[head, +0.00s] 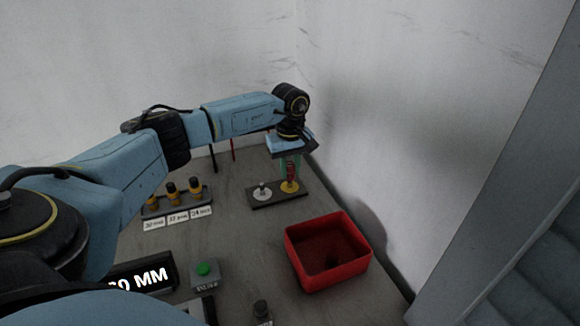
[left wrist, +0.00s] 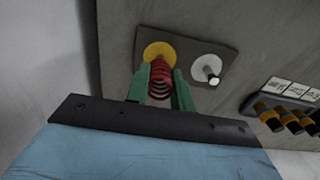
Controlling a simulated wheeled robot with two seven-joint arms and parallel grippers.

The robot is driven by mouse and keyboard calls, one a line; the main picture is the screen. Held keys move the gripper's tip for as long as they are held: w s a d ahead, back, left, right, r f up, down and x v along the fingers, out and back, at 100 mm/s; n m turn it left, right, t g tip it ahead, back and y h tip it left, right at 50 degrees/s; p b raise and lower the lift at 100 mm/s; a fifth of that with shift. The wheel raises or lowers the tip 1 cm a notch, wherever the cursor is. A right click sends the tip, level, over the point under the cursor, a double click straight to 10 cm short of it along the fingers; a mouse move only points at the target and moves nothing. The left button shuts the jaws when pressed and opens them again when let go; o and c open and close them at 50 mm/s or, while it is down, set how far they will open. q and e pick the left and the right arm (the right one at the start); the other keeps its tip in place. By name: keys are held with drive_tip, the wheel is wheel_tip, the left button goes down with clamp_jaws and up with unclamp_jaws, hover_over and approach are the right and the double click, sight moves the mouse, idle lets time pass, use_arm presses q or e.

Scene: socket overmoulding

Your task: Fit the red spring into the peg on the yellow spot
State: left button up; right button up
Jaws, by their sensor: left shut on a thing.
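The red spring (head: 291,173) stands roughly upright over the yellow spot (head: 289,187) on a dark base plate (head: 262,203). My left gripper (head: 290,166) points down with its green fingers shut on the spring. In the left wrist view the spring (left wrist: 161,80) sits between the two fingers (left wrist: 160,88), with its far end at the yellow spot (left wrist: 156,49). The peg on the yellow spot is hidden, so I cannot tell whether the spring is around it. My right gripper is not in view.
A white spot with a bare metal peg (head: 262,190) is beside the yellow one. A red bin (head: 327,252) stands at front right. A labelled rack (head: 178,201) of dark and yellow pieces, a green button (head: 204,269) and a display (head: 143,279) are left. Walls rise behind and right.

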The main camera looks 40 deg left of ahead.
sight(289, 177)
use_arm(q)
drive_tip(key=shift+f+b, duration=0.65)
drive_tip(key=shift+f, duration=0.35)
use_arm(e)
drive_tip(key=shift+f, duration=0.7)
use_arm(q)
drive_tip(key=shift+f, duration=0.15)
drive_tip(key=shift+a+f+b, duration=0.15)
drive_tip(key=shift+f+b, duration=0.25)
drive_tip(key=shift+f, duration=0.1)
drive_tip(key=o, duration=0.9)
drive_tip(key=shift+a+f, duration=0.1)
drive_tip(key=shift+f, duration=0.05)
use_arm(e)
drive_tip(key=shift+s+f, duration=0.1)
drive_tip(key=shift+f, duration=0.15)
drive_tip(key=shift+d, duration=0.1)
use_arm(q)
wheel_tip(289, 177, up, 7)
drive_tip(key=p, duration=0.4)
drive_tip(key=shift+p, duration=0.4)
drive_tip(key=shift+r+p, duration=2.35)
drive_tip(key=shift+r, duration=1)
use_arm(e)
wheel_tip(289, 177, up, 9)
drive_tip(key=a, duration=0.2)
